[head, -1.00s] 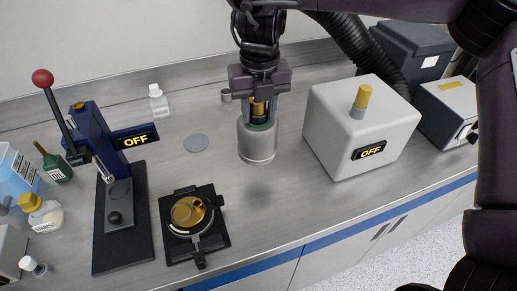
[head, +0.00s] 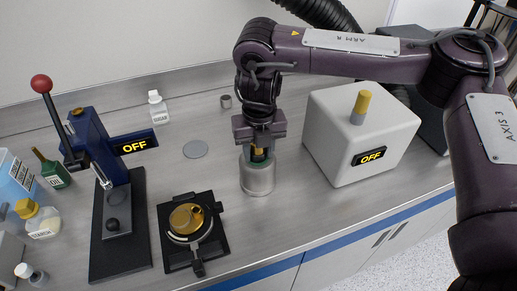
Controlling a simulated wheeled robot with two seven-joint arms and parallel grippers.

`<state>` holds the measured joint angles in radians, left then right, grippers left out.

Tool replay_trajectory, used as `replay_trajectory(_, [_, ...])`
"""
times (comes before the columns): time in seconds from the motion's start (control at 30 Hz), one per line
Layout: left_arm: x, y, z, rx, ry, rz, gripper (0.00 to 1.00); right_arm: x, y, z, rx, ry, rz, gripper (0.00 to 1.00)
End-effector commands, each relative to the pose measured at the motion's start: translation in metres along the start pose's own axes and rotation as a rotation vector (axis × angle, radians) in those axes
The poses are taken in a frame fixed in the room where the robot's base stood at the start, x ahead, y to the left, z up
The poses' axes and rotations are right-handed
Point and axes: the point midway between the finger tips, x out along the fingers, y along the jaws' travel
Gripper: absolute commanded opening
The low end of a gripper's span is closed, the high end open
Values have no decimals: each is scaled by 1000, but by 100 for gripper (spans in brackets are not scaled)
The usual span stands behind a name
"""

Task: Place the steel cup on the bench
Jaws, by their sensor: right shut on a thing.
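The steel cup (head: 257,178) is a grey cylinder, upright, in the middle of the head view. My right gripper (head: 257,150) points straight down over it and is shut, with a brass-coloured part and a dark green part showing between the fingers at the cup's top. The exact grip is partly hidden by the fingers. The cup's base is at the bench (head: 285,215) surface or very close to it; I see no clear gap beneath. My left gripper is not in view.
Left of the cup is a black-based device with a brass dish (head: 187,218), then a blue press (head: 105,160) with a red-knobbed lever. A white box (head: 345,140) marked OFF stands close on the right. A flat grey disc (head: 195,149) lies behind left. Bench in front is clear.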

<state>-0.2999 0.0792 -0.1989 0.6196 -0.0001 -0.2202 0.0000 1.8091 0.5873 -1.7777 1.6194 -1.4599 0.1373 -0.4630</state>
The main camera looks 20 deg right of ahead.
Motion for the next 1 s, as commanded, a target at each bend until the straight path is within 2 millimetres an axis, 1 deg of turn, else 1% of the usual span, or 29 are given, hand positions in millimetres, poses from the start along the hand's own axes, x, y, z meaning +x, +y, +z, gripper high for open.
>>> replay_trajectory(0.07, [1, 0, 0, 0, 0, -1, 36, 2, 0, 0, 0, -1, 1, 0])
replay_trajectory(0.1, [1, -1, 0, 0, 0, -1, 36, 3, 0, 0, 0, 0, 0, 40])
replay_trajectory(0.27, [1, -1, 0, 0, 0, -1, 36, 2, 0, 0, 0, 0, 0, 61])
replay_trajectory(0.53, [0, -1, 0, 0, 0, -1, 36, 2, 0, 0, 0, 0, 0, 61])
replay_trajectory(0.67, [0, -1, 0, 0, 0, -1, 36, -7, 0, 1, -2, -4, -1, 61])
replay_trajectory(0.77, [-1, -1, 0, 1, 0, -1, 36, -22, 0, 2, -3, -7, -1, 61])
replay_trajectory(1.0, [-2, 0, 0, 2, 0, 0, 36, -72, 0, 1, -2, -7, -1, 61])
